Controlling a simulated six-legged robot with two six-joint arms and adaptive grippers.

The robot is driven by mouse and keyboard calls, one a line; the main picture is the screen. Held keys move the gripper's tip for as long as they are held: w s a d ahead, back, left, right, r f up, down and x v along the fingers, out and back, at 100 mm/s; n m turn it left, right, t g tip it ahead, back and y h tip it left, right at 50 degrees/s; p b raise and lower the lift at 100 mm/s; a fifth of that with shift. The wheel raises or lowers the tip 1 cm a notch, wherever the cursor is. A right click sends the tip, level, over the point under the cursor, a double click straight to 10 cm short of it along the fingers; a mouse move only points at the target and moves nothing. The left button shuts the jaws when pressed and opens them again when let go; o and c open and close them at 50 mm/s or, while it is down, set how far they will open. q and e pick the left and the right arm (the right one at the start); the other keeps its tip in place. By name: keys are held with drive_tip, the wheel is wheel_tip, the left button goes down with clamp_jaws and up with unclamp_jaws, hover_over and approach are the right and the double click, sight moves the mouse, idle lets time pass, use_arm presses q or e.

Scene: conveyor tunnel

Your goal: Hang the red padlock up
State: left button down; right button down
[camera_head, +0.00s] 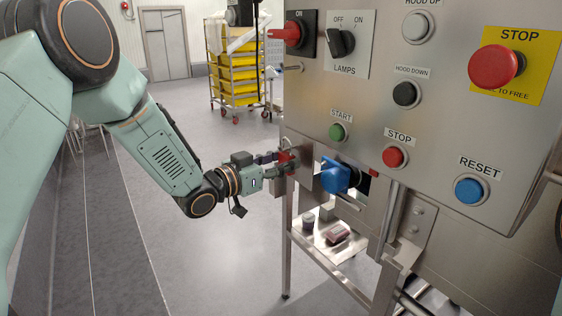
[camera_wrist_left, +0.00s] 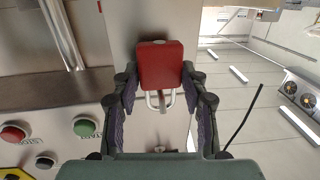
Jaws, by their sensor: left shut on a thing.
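The red padlock (camera_wrist_left: 160,65) is between the fingertips of my left gripper (camera_wrist_left: 160,85) in the left wrist view. Its red body faces away from the palm and its metal shackle points back towards the palm. A short metal piece shows at the shackle; I cannot tell whether it passes through it. In the head view my left gripper (camera_head: 280,165) is at the left edge of the steel panel, with the red padlock (camera_head: 284,156) partly hidden by the fingers. My right gripper is not in view.
The steel control panel (camera_head: 440,130) carries several buttons and switches. A blue part (camera_head: 338,177) juts out right of the gripper. Below is a metal shelf (camera_head: 318,246) with small items.

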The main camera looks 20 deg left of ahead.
use_arm(q)
drive_tip(key=shift+f+b, duration=0.6)
drive_tip(key=shift+f, duration=0.25)
idle(0.3)
drive_tip(key=c, duration=0.6)
unclamp_jaws()
drive_tip(key=shift+c, duration=0.2)
drive_tip(key=v, duration=1.2)
